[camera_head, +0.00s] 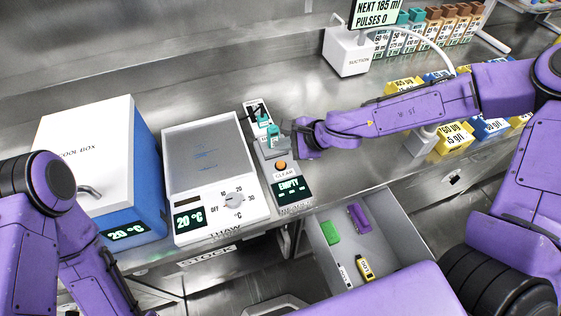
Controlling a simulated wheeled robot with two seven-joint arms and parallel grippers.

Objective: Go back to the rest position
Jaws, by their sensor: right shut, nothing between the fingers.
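My right arm (430,108) reaches in from the right across the steel bench. My right gripper (289,137) is shut and empty beside the small grey device (273,151) with a teal piece (272,133), an orange button and an "EMPTY" display. I cannot tell whether the fingertips touch the device. My left arm (55,235) shows at the lower left, folded low; its gripper is out of the picture.
A blue and white box (88,150) and a white thaw plate (203,144) stand to the left. A white suction unit (348,52) stands behind. Yellow and blue boxes (455,138) lie under my right arm. An open drawer (388,222) holds several small items.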

